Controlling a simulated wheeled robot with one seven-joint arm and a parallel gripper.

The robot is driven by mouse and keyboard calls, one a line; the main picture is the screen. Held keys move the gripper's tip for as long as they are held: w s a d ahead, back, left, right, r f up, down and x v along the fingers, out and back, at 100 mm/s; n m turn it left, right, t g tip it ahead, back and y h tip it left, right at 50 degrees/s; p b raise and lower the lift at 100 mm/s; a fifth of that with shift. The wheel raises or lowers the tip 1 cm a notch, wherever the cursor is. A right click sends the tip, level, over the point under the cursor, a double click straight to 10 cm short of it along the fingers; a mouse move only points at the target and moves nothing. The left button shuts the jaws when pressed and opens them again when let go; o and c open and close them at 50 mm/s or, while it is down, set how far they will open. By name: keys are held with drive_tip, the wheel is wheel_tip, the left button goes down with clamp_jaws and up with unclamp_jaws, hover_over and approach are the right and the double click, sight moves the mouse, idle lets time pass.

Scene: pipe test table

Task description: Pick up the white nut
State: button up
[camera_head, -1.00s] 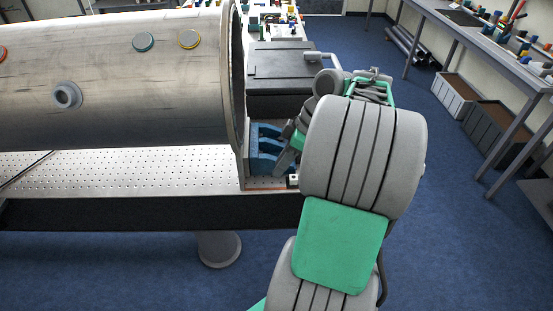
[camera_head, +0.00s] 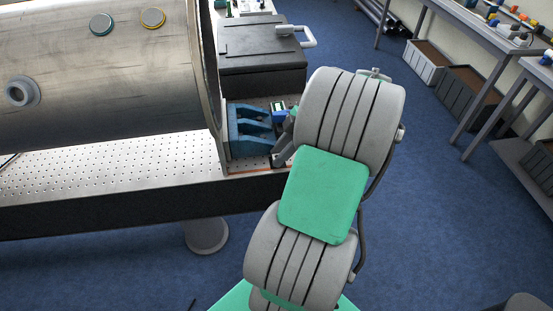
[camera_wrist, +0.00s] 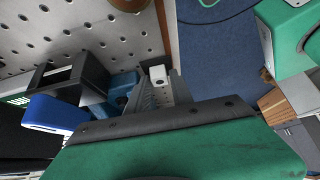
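The white nut (camera_wrist: 158,74) shows in the wrist view as a small white block with a dark hole, close to the edge of the perforated table. My gripper (camera_wrist: 160,84) reaches toward it with its grey fingers apart, one on either side of the line to the nut. The nut lies at the fingertips; I cannot tell whether they touch it. In the head view my gripper (camera_head: 281,156) is mostly behind my arm, low at the table's right end, and the nut cannot be made out.
A blue stepped holder (camera_head: 248,128) stands beside the gripper, with a small blue device (camera_head: 279,112) behind it. The large metal pipe (camera_head: 110,80) fills the left. A dark case (camera_head: 262,62) stands behind. Open floor (camera_head: 425,200) lies to the right.

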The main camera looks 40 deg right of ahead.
clamp_jaws()
drive_tip(key=shift+r, duration=0.15)
